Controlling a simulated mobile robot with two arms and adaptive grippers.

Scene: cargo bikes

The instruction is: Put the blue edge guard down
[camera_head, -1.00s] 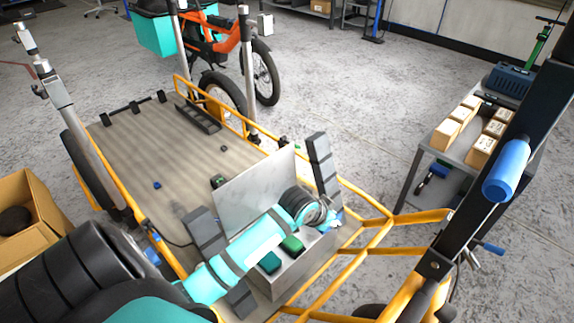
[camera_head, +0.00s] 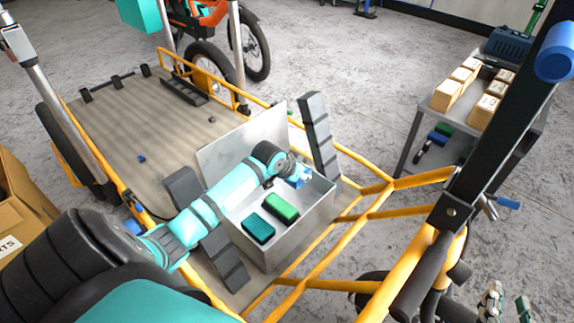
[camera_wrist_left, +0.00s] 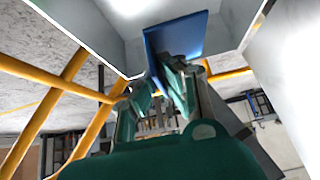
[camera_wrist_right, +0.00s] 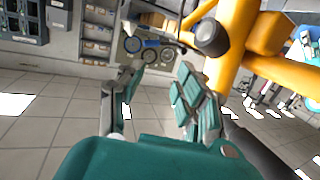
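The blue edge guard (camera_head: 299,178) is inside the grey metal box (camera_head: 302,220), toward its far right end. In the left wrist view, the guard (camera_wrist_left: 178,38) is an angled blue piece with one flange between the fingers. My left gripper (camera_head: 283,172) reaches over the box, its fingers (camera_wrist_left: 158,85) close on that flange. Whether the guard touches the box floor is hard to tell. My right gripper (camera_head: 507,303) is at the lower right of the head view, away from the box. In the right wrist view (camera_wrist_right: 160,85) its fingers are apart and empty.
A teal block (camera_head: 258,228) and a green block (camera_head: 281,207) are also in the box. The raised lid (camera_head: 235,140) and dark straps (camera_head: 318,135) flank it. Yellow frame bars (camera_head: 385,188) run right of it. A side table (camera_head: 440,112) holds several cartons.

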